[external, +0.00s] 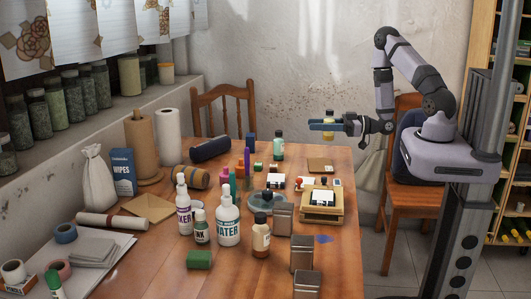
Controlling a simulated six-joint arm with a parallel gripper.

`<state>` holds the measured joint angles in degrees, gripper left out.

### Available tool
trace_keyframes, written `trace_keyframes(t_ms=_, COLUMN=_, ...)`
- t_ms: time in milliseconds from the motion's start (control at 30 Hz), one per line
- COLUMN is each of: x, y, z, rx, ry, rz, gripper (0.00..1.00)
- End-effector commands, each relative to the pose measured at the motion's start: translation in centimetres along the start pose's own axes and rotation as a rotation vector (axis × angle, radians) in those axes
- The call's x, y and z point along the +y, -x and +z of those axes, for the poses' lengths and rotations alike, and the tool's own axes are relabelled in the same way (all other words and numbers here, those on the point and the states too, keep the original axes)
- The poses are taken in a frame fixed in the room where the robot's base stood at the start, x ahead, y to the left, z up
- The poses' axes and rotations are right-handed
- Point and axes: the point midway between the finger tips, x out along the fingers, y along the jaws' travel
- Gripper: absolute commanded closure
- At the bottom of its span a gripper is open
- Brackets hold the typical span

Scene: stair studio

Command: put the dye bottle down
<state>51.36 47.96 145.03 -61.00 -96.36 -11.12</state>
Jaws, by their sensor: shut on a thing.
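My gripper (318,126) is above the far right part of the wooden table, its fingers pointing left. It is shut on a small dye bottle (328,117) with a dark cap and yellowish contents. The bottle looks upright and clear of the table. The fingers hide its middle.
The table (335,255) has clear wood at its far right corner.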

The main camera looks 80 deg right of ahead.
Motion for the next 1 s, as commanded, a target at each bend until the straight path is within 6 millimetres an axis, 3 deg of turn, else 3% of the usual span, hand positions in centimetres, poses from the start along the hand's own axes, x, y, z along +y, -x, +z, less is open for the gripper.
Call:
trace_keyframes(t_ms=300, x=0.0, y=0.0, z=3.6, rx=0.000, ry=-0.001, rz=0.000, gripper=0.93)
trace_keyframes(t_ms=667, x=0.0, y=0.0, z=4.6, rx=0.001, ry=0.000, rz=0.000, gripper=0.93)
trace_keyframes(t_ms=1000, x=0.0, y=0.0, z=7.9, rx=0.001, ry=0.000, rz=0.001, gripper=0.93)
